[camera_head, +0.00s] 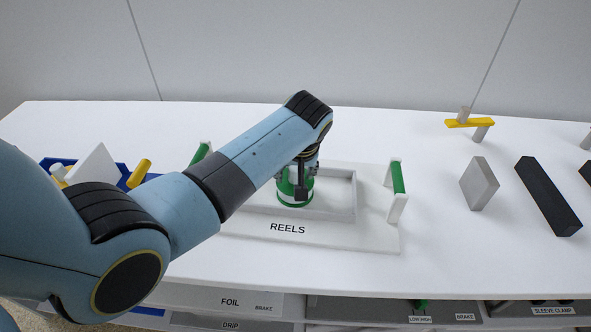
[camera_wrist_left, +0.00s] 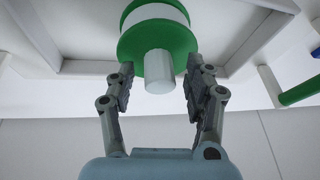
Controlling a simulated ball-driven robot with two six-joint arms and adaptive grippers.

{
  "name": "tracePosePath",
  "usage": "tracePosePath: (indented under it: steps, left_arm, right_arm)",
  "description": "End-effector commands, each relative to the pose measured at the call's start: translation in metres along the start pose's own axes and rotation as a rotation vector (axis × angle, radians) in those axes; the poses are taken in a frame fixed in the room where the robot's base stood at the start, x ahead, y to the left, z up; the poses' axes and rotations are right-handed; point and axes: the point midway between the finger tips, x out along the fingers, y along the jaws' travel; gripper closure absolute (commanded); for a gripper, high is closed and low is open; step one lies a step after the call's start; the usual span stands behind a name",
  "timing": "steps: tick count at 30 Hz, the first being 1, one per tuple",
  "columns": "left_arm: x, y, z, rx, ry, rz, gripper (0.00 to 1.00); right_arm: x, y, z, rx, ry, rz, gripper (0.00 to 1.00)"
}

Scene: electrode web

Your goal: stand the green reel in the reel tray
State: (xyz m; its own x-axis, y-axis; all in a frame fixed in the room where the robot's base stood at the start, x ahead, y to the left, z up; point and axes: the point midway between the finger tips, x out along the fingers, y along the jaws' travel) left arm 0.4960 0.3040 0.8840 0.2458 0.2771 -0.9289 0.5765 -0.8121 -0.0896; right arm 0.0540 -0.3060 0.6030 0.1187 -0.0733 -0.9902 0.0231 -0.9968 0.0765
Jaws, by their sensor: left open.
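The green reel (camera_head: 295,190) stands upright inside the white reel tray (camera_head: 330,238), which is labelled REELS. In the left wrist view the reel (camera_wrist_left: 168,42) shows green flanges, a white band and a pale stub (camera_wrist_left: 158,72) at its end. My left gripper (camera_head: 301,188) is over the reel. In the left wrist view its open fingers (camera_wrist_left: 158,88) are on either side of the stub, with gaps visible. The arm hides part of the tray and the reel's top. My right gripper is not in view.
Green-barred handles stand at the tray's right (camera_head: 398,178) and left (camera_head: 200,153). A blue bin (camera_head: 122,180) is at the left. A grey block (camera_head: 478,184), a black bar (camera_head: 547,196) and a yellow piece (camera_head: 469,123) are at the right.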

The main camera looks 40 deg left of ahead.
Motion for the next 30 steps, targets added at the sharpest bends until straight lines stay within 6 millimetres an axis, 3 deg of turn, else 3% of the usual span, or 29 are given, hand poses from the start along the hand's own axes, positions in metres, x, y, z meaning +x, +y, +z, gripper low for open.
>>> tracePosePath:
  steps: [5, 10, 19, 24, 30]
  left_arm:
    - [-0.010, 0.000, -0.001, -0.001, 0.001, 0.002, 0.47]
    - [-0.044, 0.001, -0.002, -0.001, 0.002, 0.004, 0.47]
    - [-0.105, 0.001, -0.001, -0.001, 0.001, 0.002, 0.47]
    - [-0.120, 0.000, -0.001, -0.001, 0.000, 0.000, 0.47]
    - [-0.122, 0.000, -0.001, 0.000, 0.000, -0.001, 0.47]
  right_arm:
    - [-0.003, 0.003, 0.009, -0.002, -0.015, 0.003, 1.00]
    - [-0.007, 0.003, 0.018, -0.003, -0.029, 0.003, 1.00]
    - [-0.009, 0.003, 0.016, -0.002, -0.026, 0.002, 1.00]
    - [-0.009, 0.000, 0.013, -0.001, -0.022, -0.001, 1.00]
    - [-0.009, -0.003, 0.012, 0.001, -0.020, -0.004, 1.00]
